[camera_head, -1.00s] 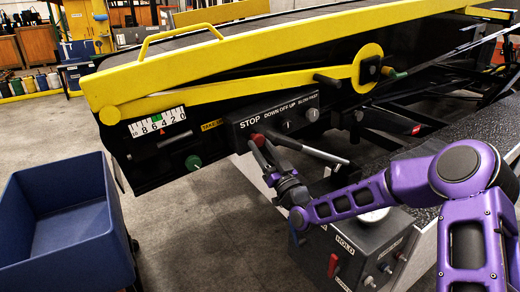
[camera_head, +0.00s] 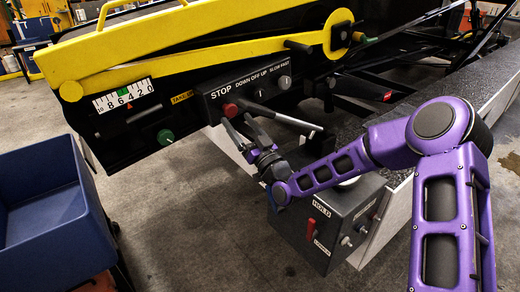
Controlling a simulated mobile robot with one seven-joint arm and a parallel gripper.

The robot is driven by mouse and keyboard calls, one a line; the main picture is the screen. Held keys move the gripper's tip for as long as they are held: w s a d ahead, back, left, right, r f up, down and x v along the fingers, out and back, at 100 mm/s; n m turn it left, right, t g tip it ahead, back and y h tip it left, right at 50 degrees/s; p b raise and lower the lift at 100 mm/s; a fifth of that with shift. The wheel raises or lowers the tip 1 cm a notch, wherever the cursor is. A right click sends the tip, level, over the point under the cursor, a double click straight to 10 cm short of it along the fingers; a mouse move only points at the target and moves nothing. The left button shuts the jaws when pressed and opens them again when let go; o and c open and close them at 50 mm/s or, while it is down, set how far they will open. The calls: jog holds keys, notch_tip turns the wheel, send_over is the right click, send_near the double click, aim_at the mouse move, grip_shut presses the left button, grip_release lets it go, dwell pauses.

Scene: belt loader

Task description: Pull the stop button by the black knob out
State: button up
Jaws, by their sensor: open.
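The red stop button (camera_head: 230,110) sits on the black control panel (camera_head: 212,107), below the word STOP. A black knob (camera_head: 258,94) sits on the same panel to its right. My gripper (camera_head: 240,121) is open, with its fingers pointing up at the panel. The fingertips are just below and to the right of the red button. One finger lies close under the button; I cannot tell whether it touches. The button's lower edge is partly hidden by the finger.
A control box with a red handle (camera_head: 311,230) stands below my arm. A green knob (camera_head: 165,137) is on the left. A blue bin (camera_head: 45,215) stands at the left.

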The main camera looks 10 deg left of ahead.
jog(key=b+v, duration=0.1)
jog(key=v, duration=1.4)
jog(key=shift+d+f, duration=0.15)
jog(key=shift+d, duration=0.05)
jog(key=shift+s, duration=0.1)
